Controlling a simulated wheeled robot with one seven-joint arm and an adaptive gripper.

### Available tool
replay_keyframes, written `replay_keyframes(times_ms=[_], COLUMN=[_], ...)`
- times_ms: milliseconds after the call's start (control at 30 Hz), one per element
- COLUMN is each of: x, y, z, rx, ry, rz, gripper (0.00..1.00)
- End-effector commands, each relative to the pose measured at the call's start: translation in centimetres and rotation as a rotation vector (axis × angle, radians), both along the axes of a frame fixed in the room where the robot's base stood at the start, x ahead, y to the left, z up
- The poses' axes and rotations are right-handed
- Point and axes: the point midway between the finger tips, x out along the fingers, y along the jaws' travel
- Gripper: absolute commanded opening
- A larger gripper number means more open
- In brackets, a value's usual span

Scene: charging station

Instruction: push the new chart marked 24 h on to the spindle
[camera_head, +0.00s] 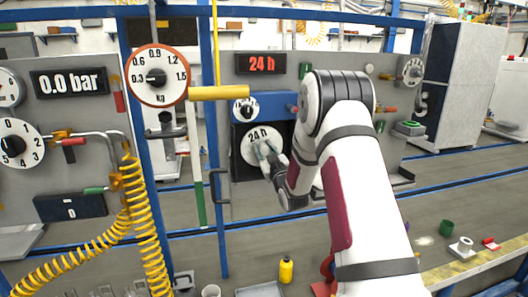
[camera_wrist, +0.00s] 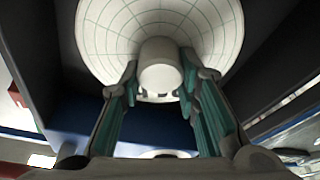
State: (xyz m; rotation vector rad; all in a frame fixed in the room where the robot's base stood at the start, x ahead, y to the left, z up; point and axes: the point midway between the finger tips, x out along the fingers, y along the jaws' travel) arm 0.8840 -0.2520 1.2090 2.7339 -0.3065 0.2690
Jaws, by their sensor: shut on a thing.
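The white round chart (camera_head: 257,134) marked 24 h is in front of the dark recorder box on the panel, its face toward me. In the wrist view the chart (camera_wrist: 112,30) fills the top, with green grid lines and a pale round hub (camera_wrist: 160,62) at its middle. My gripper (camera_head: 268,150) is at the chart's face. In the wrist view my gripper (camera_wrist: 158,85) has its two green-padded fingers on either side of the hub, shut on it. The spindle is hidden behind the chart and hub, so I cannot tell whether the chart is on it.
A red 24 h display (camera_head: 261,63) is above the recorder box. A small dial (camera_head: 245,110) sits just above the chart. A yellow bottle (camera_head: 286,270) stands low in front.

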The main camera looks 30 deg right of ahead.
Motion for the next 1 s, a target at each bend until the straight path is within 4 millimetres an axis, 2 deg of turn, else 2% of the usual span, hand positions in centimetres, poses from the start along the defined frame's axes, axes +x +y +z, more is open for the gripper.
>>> replay_keyframes(times_ms=[233, 267, 333, 367, 767, 867, 1000], x=[0.6, 0.6, 0.5, 0.5, -0.1, -1.3, -3.9], y=[-0.2, -0.1, -0.1, -0.1, -0.1, 0.2, 0.6], z=[0.0, 0.0, 0.0, 0.0, -0.2, -0.5, -1.1], rx=[0.000, 0.000, 0.000, 0.000, 0.000, 0.001, 0.001], ry=[-0.001, 0.000, 0.000, 0.000, 0.002, 0.003, 0.004], rz=[0.000, 0.000, 0.000, 0.000, -0.001, 0.000, 0.000], gripper=[0.00, 0.34, 0.50, 0.53, 0.53, 0.53, 0.53])
